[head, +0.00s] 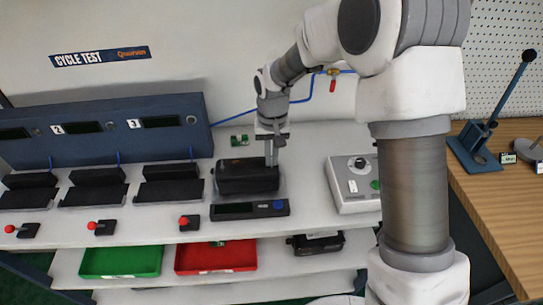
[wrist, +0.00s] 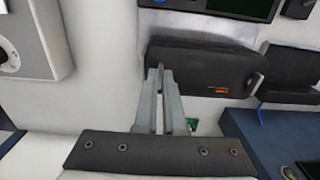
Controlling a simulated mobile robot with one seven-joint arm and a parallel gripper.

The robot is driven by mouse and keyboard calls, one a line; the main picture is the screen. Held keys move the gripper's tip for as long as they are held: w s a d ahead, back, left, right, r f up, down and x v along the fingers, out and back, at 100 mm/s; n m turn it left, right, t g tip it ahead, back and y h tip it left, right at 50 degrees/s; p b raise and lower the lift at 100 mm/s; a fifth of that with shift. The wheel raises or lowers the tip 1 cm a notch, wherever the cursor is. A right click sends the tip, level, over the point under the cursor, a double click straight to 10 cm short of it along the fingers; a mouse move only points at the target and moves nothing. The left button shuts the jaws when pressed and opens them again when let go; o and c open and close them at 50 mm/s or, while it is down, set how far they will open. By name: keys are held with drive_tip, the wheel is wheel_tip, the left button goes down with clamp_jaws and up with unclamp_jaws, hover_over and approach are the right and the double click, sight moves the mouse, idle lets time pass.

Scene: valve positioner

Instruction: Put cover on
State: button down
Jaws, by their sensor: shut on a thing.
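The black cover (head: 247,177) is a boxy dark piece over the grey scale-like stand with a display at the middle of the bench. In the wrist view the cover (wrist: 205,66) shows a small orange label, with a grey metal piece at its right end. My gripper (head: 271,158) points down at the cover's right back edge in the head view. In the wrist view my gripper (wrist: 160,72) is shut on the cover's near edge. Whether the cover touches anything beneath it is hidden.
A small green board (head: 240,140) lies behind the cover. A grey control box (head: 355,185) stands to the right. Black stations with red knobs (head: 94,227) line the left. Green (head: 120,261) and red (head: 216,258) trays and a dark housing (head: 317,243) sit on the lower shelf.

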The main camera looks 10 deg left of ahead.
drive_tip(key=shift+f, duration=0.2)
drive_tip(key=c, duration=1)
unclamp_jaws()
drive_tip(key=shift+r, duration=0.15)
wheel_tip(320, 180, up, 12)
drive_tip(key=shift+d+r, duration=0.15)
